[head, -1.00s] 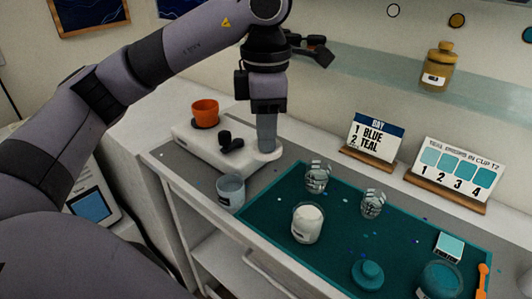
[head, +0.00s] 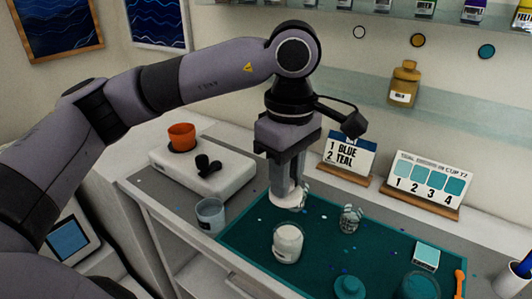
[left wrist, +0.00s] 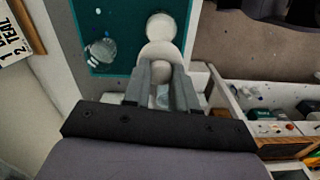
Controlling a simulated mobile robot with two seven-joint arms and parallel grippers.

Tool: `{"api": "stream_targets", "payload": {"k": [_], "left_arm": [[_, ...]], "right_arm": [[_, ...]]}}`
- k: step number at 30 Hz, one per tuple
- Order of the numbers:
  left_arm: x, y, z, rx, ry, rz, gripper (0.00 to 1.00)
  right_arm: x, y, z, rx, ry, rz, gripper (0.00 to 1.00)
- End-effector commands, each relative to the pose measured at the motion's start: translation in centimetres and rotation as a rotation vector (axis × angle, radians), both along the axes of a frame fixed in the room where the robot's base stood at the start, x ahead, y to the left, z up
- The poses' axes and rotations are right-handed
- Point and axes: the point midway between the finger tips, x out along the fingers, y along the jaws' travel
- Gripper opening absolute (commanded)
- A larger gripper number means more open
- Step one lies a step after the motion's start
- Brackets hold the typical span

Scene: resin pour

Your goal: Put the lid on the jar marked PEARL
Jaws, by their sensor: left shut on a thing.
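My left gripper (head: 287,182) is shut on a round white lid (head: 288,200) and holds it above the mat's back-left part. The left wrist view shows the lid (left wrist: 158,50) at the fingertips (left wrist: 160,74). A clear jar with white contents (head: 288,243) stands open on the teal mat, in front of and below the lid. Its dark label is too small to read. The lid is apart from this jar. In the left wrist view a white round shape (left wrist: 161,26), probably this jar, shows just beyond the lid. My right gripper is not in view.
A teal lid (head: 349,287) and teal jar (head: 421,287) are at the mat's front. One glass cup (head: 350,219) stands right of the gripper; another is partly behind it. A bluish cup (head: 210,215) stands left of the mat (head: 245,229). A white platform (head: 222,178) is behind.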

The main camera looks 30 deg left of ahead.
Motion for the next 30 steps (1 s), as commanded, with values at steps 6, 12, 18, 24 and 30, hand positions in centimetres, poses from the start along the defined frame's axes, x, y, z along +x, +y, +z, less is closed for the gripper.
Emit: {"api": "stream_targets", "payload": {"k": [6, 12, 18, 24, 30], "left_arm": [[-0.1, -1.1, -0.8, -0.002, 0.001, -0.13, 0.0], [-0.1, -1.2, -1.6, -0.002, 0.001, -0.137, 0.0], [-0.1, -1.1, -3.1, -0.002, 0.0, -0.135, 0.0], [-0.2, -1.1, -5.2, -0.002, 0.001, -0.133, 0.0], [-0.2, -1.1, -6.9, -0.003, 0.001, -0.134, 0.0]], "right_arm": [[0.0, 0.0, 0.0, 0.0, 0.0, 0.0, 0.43], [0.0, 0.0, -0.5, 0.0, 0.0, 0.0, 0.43], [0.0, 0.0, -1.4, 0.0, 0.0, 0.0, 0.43], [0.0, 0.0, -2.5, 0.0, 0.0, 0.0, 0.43], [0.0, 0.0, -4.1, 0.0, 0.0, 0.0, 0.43]]}}
